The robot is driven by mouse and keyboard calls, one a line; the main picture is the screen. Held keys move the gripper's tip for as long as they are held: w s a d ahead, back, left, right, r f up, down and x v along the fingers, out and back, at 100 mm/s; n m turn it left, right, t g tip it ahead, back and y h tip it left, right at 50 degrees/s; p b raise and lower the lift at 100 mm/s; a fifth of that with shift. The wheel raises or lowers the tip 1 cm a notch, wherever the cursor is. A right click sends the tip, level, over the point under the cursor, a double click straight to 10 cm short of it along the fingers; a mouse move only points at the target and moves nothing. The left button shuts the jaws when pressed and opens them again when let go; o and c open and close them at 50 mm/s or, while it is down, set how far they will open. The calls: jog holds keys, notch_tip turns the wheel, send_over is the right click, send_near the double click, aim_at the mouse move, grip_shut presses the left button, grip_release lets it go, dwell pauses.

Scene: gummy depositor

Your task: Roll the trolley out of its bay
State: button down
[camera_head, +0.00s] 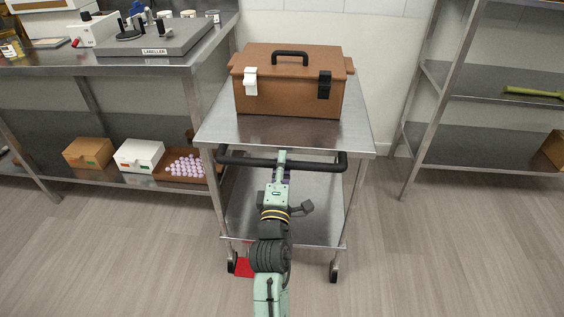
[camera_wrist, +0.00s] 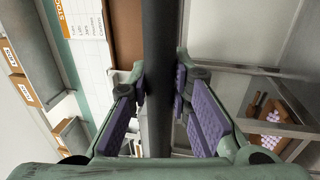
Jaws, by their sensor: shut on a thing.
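The steel trolley (camera_head: 222,128) stands between a bench and a shelf rack, close to the back wall. Its black push handle (camera_head: 235,161) runs across the near side, and it also shows in the wrist view (camera_wrist: 159,45). My gripper (camera_head: 281,157) is shut on the middle of the handle; in the wrist view the purple pads (camera_wrist: 161,88) lie on both sides of the bar. A brown toolbox (camera_head: 290,98) with a black carrying handle sits on the trolley top. A red piece (camera_head: 245,267) is low beside the near left wheel; my arm hides part of the lower shelf.
The bench (camera_head: 90,68) with a labeller (camera_head: 154,41) stands close at the left; boxes (camera_head: 139,156) and a tray of purple balls (camera_head: 168,179) lie on its lower shelf. A shelf rack (camera_head: 475,82) stands at the right. The near floor (camera_head: 430,265) is clear.

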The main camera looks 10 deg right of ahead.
jog(key=c, duration=1.4)
grip_release()
jog(key=shift+c, duration=0.2)
